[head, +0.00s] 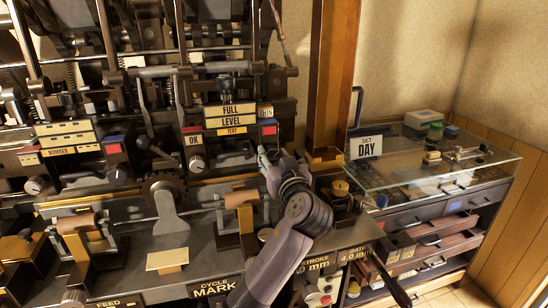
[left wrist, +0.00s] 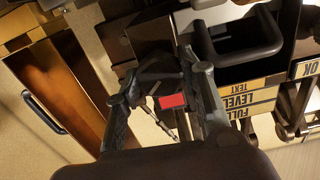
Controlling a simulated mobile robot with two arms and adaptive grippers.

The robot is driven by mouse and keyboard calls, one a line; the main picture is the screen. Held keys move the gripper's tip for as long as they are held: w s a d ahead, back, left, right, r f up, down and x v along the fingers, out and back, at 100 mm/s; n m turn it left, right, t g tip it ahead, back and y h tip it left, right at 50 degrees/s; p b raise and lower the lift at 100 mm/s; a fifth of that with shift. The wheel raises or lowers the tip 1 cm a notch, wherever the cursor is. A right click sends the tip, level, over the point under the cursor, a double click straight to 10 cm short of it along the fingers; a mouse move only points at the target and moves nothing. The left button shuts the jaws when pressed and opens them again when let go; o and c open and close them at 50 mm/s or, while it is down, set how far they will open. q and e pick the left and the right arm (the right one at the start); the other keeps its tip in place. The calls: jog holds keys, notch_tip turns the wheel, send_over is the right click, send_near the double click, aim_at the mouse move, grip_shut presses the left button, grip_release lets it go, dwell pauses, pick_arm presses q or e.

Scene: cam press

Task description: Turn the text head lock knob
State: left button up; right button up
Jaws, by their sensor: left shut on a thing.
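The text head (head: 234,132) carries yellow labels reading FULL, LEVEL and TEXT, which also show in the left wrist view (left wrist: 245,97). My left gripper (head: 268,157) is at its lower right, just under a red block (head: 269,130). The gripper is shut on a dark part (left wrist: 160,75) between its fingers, which I take to be the text head lock knob. My fingers and wrist hide this part in the head view. The red block (left wrist: 172,101) shows between the fingers in the wrist view. My right gripper is not in view.
A knob with a pale pointer (head: 197,162) is left of my gripper, beside the OK label. A dark U-shaped handle (left wrist: 240,45) is close to my fingers. A brown post (head: 332,75) and a glass-topped cabinet (head: 480,172) stand to the right.

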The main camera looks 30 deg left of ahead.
pick_arm(q)
jog(key=shift+c, duration=1.4)
